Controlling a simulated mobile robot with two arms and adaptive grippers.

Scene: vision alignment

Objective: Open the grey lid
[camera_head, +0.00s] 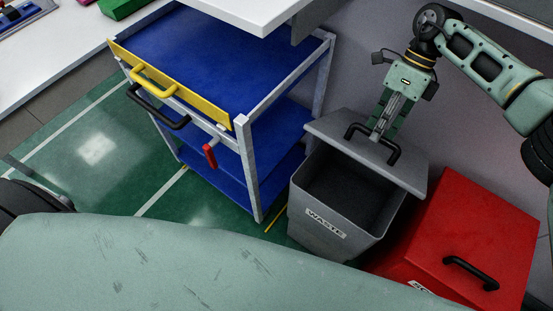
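The grey lid (399,164) has a black handle (392,155) and is tilted up along the back of the grey waste bin (315,208). The bin's dark inside (345,188) shows in front of the lid. My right gripper (382,128) comes down from above with its fingers at the lid's black handle, and it looks shut on it. The fingertips partly cover the handle, so the exact contact is hard to see. My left gripper is not in view.
A red bin (475,225) with a black handle stands right of the waste bin. A blue-shelved cart (225,45) with a yellow front edge stands to the left. A white worktop (50,60) is at the far left. Green floor (95,150) is clear left of the cart.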

